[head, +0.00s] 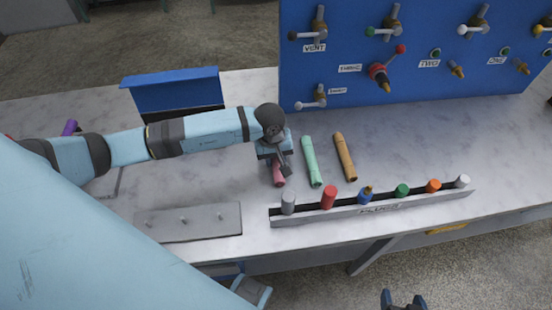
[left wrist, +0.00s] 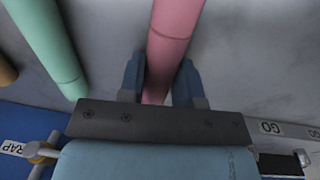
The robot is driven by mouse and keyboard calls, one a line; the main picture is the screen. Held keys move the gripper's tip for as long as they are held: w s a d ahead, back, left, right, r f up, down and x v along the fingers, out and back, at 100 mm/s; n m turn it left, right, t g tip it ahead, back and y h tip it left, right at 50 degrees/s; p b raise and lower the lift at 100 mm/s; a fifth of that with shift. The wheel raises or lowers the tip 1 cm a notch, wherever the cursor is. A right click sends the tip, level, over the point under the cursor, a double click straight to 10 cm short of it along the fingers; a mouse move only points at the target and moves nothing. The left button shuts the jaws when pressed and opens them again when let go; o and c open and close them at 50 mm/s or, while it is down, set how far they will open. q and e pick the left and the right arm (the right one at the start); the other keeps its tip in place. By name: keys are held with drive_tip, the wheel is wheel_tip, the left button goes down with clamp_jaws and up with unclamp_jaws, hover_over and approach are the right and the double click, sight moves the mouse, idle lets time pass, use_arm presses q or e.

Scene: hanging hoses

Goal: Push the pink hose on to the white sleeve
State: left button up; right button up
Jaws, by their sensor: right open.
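The pink hose (head: 279,178) lies on the bench, left of a green hose (head: 312,160) and a tan hose (head: 345,157). My left gripper (head: 282,160) is right over the pink hose and hides its upper part. In the left wrist view the pink hose (left wrist: 172,40) runs between the two fingers (left wrist: 160,80); whether they press on it I cannot tell. I cannot tell which part is the white sleeve; a white-topped piece (head: 462,181) stands at the right end of the rack. My right gripper (head: 403,301) is open and empty at the bottom edge, low in front of the bench.
A blue panel (head: 430,80) with valves and nozzles stands behind the bench. A long rack (head: 405,204) with several coloured pieces runs along the front. A grey plate with pegs (head: 190,232) lies front left; a blue box (head: 172,90) stands back left. Bench right of the tan hose is clear.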

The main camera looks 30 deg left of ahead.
use_arm(q)
drive_tip(key=c, duration=0.4)
drive_tip(key=shift+c, duration=0.3)
idle(0.9)
